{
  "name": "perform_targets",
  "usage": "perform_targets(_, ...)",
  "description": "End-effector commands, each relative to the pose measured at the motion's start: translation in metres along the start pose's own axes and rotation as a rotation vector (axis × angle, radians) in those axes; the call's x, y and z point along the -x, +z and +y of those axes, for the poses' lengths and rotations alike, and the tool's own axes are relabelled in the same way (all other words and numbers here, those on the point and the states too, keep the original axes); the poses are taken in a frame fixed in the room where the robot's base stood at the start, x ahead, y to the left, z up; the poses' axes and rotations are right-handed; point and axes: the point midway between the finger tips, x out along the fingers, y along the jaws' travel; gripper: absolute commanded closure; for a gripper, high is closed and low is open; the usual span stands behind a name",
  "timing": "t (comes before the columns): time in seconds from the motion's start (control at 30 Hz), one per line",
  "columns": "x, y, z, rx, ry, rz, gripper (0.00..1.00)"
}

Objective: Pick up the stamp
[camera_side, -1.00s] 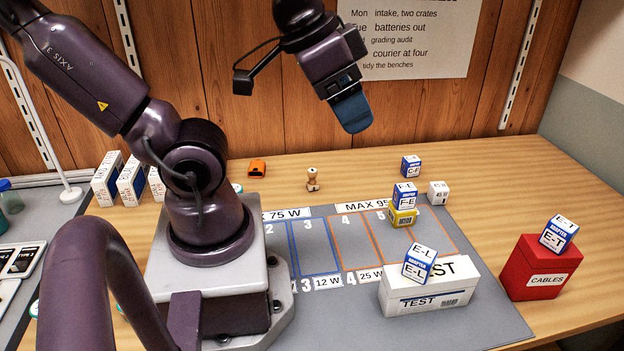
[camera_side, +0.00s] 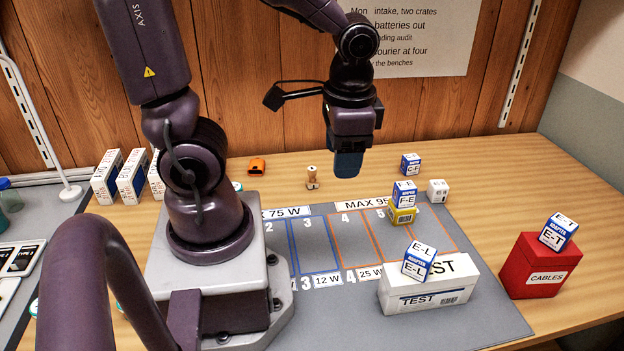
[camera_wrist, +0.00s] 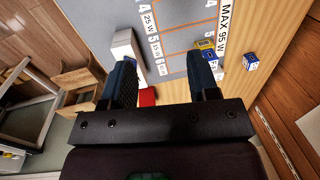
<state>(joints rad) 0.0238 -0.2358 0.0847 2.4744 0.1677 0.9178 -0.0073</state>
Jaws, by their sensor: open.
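The stamp (camera_side: 312,177) is a small light-wood piece with a rounded knob. It stands upright on the wooden bench behind the grey mat in the side view. My gripper (camera_side: 346,165) hangs above the bench to the right of the stamp, fingers pointing down and apart from it. In the wrist view my gripper (camera_wrist: 161,82) shows two dark blue fingers wide apart with nothing held between them. I cannot make out the stamp in the wrist view.
An orange object (camera_side: 257,166) lies left of the stamp. White-blue boxes (camera_side: 411,164) stand to the right, one on a yellow block (camera_side: 403,216). The TEST box (camera_side: 428,290) and red CABLES box (camera_side: 532,268) stand at front right. Bench around the stamp is clear.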

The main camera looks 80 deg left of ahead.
Motion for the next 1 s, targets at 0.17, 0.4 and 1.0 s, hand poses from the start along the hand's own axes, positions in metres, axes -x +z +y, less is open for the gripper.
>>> perform_targets(0.17,-0.055,0.016,-0.034,-0.109,-0.152,-0.323,0.45)
perform_targets(0.4,-0.106,0.045,-0.092,-0.334,-0.394,-0.731,0.45)
perform_targets(1.0,-0.169,0.017,-0.212,-1.231,-1.026,-1.213,0.45)
